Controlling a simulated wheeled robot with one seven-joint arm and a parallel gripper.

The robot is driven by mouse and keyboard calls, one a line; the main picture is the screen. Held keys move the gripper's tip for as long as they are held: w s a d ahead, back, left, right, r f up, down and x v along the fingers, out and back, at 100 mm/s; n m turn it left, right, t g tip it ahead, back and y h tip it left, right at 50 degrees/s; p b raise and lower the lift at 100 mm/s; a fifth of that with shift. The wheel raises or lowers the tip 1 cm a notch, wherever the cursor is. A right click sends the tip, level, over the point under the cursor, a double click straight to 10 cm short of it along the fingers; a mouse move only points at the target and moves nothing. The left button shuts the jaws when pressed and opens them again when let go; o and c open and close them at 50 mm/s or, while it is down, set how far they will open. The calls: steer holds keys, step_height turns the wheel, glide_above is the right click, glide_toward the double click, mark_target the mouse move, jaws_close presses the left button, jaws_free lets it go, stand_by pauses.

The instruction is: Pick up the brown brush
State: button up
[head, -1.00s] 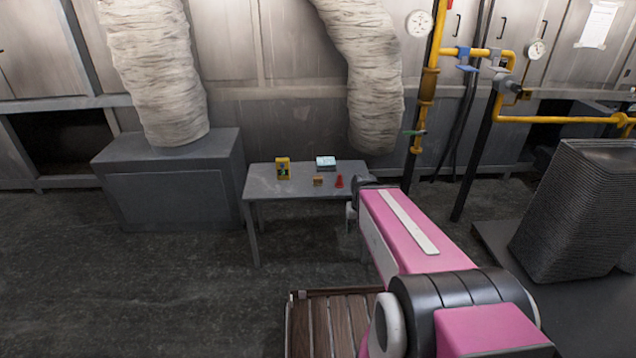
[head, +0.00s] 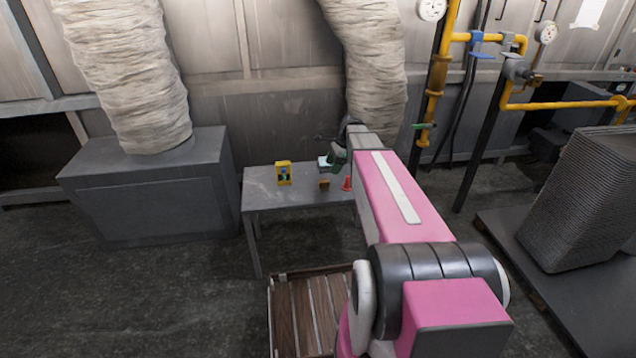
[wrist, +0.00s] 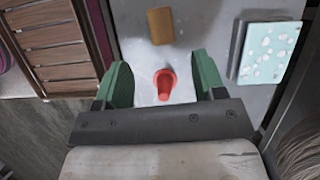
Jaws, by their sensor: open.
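The brown brush (head: 324,184) looks like a small brown block and lies on the grey table (head: 262,201). In the wrist view the brush (wrist: 160,26) is at the top, beyond my fingertips. My gripper (wrist: 160,72) has two green fingers spread apart with nothing held. A red cone-shaped thing (wrist: 165,84) shows between the fingers, on the table below. In the head view my gripper (head: 337,157) is above the back right part of the table, partly hidden by my arm.
A yellow box (head: 284,173) stands left of the brush. A pale blue patterned box (wrist: 270,52) lies to the right in the wrist view. A slatted wooden crate (head: 308,310) is on the floor before the table. A grey cabinet (head: 150,200) stands left.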

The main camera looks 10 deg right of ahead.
mark_target(324, 180)
steer(key=x, duration=0.5)
steer(key=shift+f, duration=0.25)
steer(key=shift+a+x, duration=0.1)
steer(key=shift+x, duration=1.15)
steer(key=shift+a+x, duration=0.15)
steer(key=shift+x, duration=1.15)
steer(key=shift+w+r, duration=0.1)
steer(key=c, duration=1)
